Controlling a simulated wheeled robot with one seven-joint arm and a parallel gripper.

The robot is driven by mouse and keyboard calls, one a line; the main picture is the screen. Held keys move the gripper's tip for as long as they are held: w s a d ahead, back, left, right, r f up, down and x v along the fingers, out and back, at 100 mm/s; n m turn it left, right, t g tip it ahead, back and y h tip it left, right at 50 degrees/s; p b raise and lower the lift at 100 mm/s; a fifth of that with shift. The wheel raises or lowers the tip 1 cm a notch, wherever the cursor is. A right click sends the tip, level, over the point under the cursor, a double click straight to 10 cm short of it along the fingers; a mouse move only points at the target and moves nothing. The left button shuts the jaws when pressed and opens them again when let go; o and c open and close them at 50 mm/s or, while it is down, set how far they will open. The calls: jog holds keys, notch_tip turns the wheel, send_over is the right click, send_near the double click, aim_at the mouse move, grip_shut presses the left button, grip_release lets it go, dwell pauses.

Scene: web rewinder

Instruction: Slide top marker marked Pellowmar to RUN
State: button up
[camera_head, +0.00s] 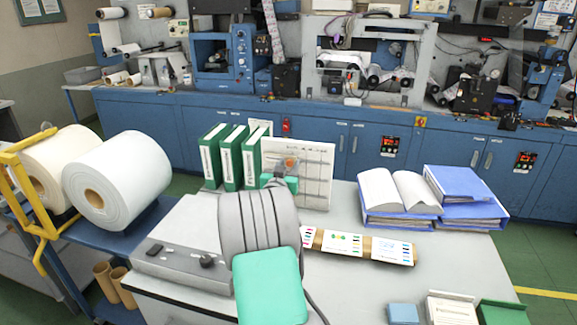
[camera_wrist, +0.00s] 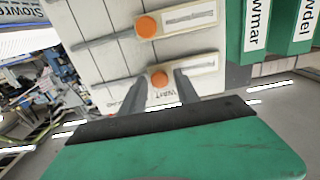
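A white upright board (camera_head: 318,190) with horizontal slots stands on the table; its left part is partly hidden behind my gripper. In the wrist view the board (camera_wrist: 105,75) appears upside down. Two orange-knobbed markers show there: the top marker (camera_wrist: 159,77), lower in the picture, and another marker (camera_wrist: 147,26). Each has a pale name strip, too small to read. An inverted "WAIT" heading lies by the top marker; I cannot see a RUN heading. My gripper (camera_wrist: 160,90) is open, its fingers on either side of the top marker's knob; contact cannot be told.
Green binders (camera_head: 228,158) stand just left of the board. An open book (camera_head: 398,190) and blue binders (camera_head: 465,190) lie to the right. A strip with printed cards (camera_head: 343,243) lies in front of the board. A grey control box (camera_head: 180,250) is at the table's left.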

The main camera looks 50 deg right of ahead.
grip_shut()
dwell(1.1)
